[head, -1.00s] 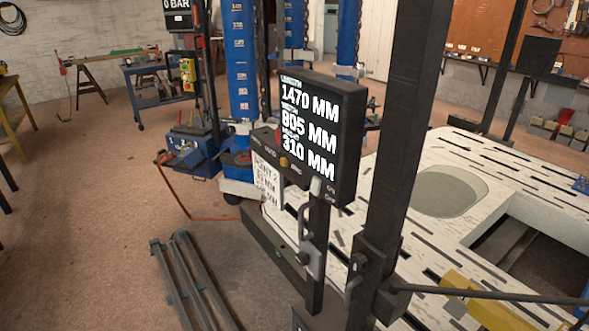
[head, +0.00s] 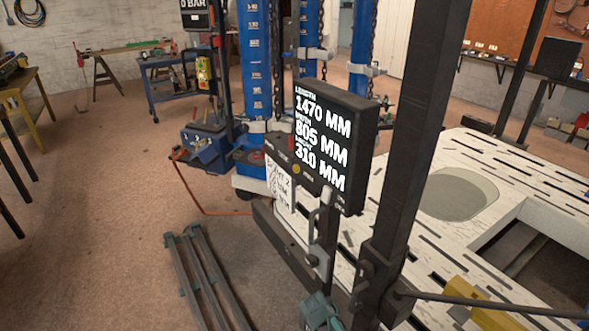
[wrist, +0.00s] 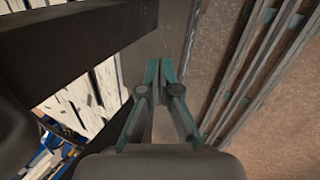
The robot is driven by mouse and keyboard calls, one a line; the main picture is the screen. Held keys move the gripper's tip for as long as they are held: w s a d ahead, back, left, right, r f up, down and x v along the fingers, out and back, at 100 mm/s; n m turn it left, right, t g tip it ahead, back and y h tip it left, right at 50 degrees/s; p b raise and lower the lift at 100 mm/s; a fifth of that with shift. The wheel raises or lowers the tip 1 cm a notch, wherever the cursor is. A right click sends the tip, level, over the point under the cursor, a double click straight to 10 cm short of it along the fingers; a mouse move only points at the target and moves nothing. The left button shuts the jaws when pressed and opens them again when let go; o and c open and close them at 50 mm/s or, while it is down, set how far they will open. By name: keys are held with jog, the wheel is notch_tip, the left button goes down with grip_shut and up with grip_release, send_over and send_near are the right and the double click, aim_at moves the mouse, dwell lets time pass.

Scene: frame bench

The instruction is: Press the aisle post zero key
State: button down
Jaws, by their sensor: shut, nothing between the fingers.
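The post (head: 327,225) carries a black display (head: 336,150) reading 1470, 805 and 310 MM. A dark key box (head: 284,152) sits at its left side, with a small yellow button (head: 296,168) and a white label card (head: 280,187) below. The key lettering is too small to read, so I cannot tell which key is zero. My gripper (head: 318,312) shows at the bottom of the head view, low by the post and well below the key box. In the wrist view my gripper (wrist: 159,66) is shut and empty, its fingertips together beside a dark beam (wrist: 75,38).
A thick black upright (head: 408,150) stands right of the post, with a thin rod (head: 490,303) running from its base. The slotted white bench (head: 450,230) lies behind. Grey rails (head: 205,275) lie on the floor at left. Open floor (head: 110,230) extends beyond them.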

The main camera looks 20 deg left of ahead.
aim_at(296, 169)
jog(key=w+a+r+n+t+y+p, duration=0.1)
jog(key=w+a+r+n+t, duration=0.3)
jog(key=a+r, duration=0.5)
jog(key=w+a+r+n+t+y+p, duration=0.1)
jog(key=w+a+r+n+t, duration=0.3)
jog(key=r, duration=1.6)
jog(key=w+a+r+n+t+y+p, duration=0.1)
jog(key=w+a+r+n+t, duration=0.4)
jog(key=a+r+n, duration=0.5)
jog(key=shift+w+a+r+y+p, duration=0.35)
jog(key=shift+a+r+y, duration=0.25)
jog(key=shift+a+r, duration=1.9)
jog(key=shift+a+f, duration=0.3)
jog(key=shift+f, duration=0.1)
jog(key=w+d, duration=0.6)
jog(key=shift+w+p, duration=0.25)
jog(key=shift+p, duration=0.2)
jog(key=shift+w+d, duration=0.25)
jog(key=shift+w, duration=0.1)
